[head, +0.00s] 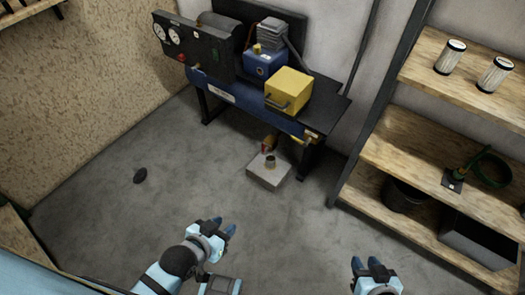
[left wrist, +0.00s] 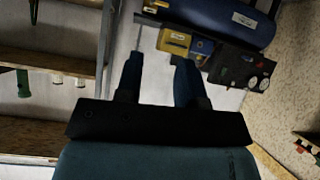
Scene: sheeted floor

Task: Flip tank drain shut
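The compressor's blue tank (head: 235,97) lies under a black top against the back wall. It also shows in the left wrist view (left wrist: 228,20). A small brass-and-red fitting (head: 269,143), which looks like the drain, hangs below the tank above a pale block. It is too small to tell whether its lever is open or shut. My left gripper (head: 223,226) is open and empty, in front of and left of the block. Its two fingers show apart in the left wrist view (left wrist: 158,78). My right gripper (head: 365,262) is open and empty at the lower right.
The pale block (head: 267,178) on the floor carries a small cup (head: 270,161). A yellow box (head: 288,90) and a gauge panel (head: 194,46) sit on the machine. Wooden shelving (head: 425,150) stands at right. A dark oval object (head: 140,176) lies on open floor at left.

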